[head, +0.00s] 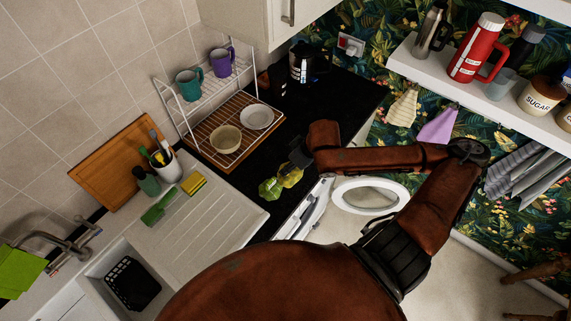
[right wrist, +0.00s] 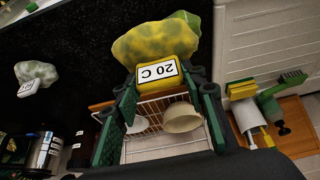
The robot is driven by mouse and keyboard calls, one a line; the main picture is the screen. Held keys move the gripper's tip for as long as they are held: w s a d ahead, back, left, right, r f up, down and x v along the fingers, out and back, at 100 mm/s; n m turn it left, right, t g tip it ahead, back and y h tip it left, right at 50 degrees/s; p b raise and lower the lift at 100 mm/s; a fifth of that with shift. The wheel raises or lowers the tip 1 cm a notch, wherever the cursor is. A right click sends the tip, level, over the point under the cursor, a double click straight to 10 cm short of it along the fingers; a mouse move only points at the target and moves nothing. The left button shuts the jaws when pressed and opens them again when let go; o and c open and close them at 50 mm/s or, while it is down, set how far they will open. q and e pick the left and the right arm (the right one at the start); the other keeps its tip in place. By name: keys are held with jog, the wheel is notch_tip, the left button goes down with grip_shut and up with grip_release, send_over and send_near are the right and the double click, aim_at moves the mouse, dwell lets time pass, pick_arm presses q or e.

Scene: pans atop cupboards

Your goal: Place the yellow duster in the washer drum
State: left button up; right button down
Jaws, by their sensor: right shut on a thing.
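The yellow duster (right wrist: 150,45), mottled yellow and green with a yellow "20 C" tag (right wrist: 165,72), is between the fingers of my right gripper (right wrist: 160,95), which is shut on it. In the head view the yellow duster (head: 290,178) is below my right gripper (head: 297,160), over the front of the black worktop. A greener cloth (head: 269,188) is beside it. The washer (head: 308,208) is under the worktop, with its round door (head: 370,196) standing open. Its drum is not clearly visible. My left gripper is not in view.
A pale green cloth with a white tag (right wrist: 35,74) lies on the worktop. A wire rack (head: 232,118) with bowls and mugs, a kettle (head: 305,62), and a sink (head: 130,280) are nearby. A shelf (head: 480,88) with bottles hangs at the upper right.

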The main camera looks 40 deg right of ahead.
jog(key=shift+w+d+f+b, duration=0.15)
jog(key=shift+w+f+b, duration=0.2)
jog(key=shift+b, duration=0.3)
jog(key=w, duration=0.1)
jog(key=w+d, duration=0.1)
jog(key=w+f+p, duration=0.1)
jog(key=shift+w+d, duration=0.15)
jog(key=shift+d, duration=0.15)
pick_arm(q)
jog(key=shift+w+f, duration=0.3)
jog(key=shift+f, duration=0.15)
pick_arm(e)
jog(key=shift+w+d+f, duration=0.45)
jog(key=shift+w+f, duration=0.4)
jog(key=shift+f, duration=0.75)
jog(key=shift+w+d+f, duration=0.5)
jog(key=shift+w+f, duration=0.3)
jog(key=shift+f, duration=0.8)
jog(key=shift+w+d+f, duration=0.45)
jog(key=shift+w+f, duration=0.4)
jog(key=shift+f, duration=0.75)
jog(key=shift+f, duration=0.1)
jog(key=c, duration=1.2)
grip_release()
